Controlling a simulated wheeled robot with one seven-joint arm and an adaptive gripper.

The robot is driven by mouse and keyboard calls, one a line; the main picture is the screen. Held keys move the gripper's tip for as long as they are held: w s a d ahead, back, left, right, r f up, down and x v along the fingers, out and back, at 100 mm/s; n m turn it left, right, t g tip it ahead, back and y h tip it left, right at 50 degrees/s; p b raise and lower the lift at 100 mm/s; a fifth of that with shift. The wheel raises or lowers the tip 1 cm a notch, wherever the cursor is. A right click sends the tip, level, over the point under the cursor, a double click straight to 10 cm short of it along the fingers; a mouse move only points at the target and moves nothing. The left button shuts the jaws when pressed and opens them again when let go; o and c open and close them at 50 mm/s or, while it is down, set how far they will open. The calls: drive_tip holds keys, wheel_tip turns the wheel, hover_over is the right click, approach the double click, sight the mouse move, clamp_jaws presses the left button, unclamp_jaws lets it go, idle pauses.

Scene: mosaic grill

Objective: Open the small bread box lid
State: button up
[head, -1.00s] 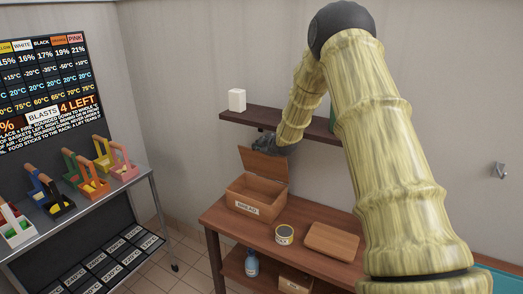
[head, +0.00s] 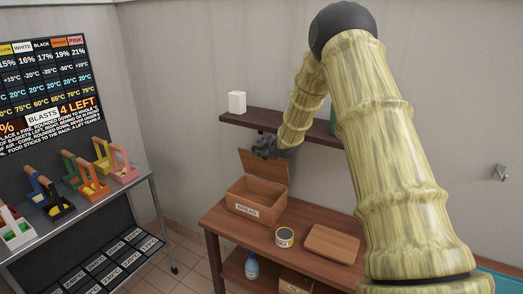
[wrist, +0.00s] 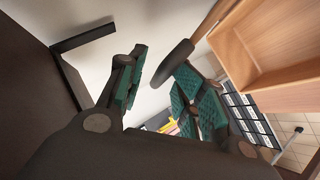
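The small wooden bread box (head: 240,206), with a white label on its front, stands on the brown table. Its lid (head: 265,170) stands raised, roughly upright, at the back of the box. The open box also shows at the upper right of the wrist view (wrist: 285,60). My gripper (head: 266,148) is behind the lid's upper edge, below the wall shelf. In the wrist view, my gripper's (wrist: 158,92) teal-padded fingers are apart with nothing visible between them. Whether the gripper touches the lid cannot be told.
The wall shelf (head: 255,125) is close above my gripper and carries a white block (head: 237,102). A round tin (head: 284,237) and a wooden board (head: 332,243) lie on the table (head: 222,227) right of the box. A rack with coloured baskets (head: 85,190) stands at left.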

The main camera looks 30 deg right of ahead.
drive_tip(key=v, duration=1.1)
drive_tip(key=shift+a, duration=0.15)
drive_tip(key=shift+s, duration=0.1)
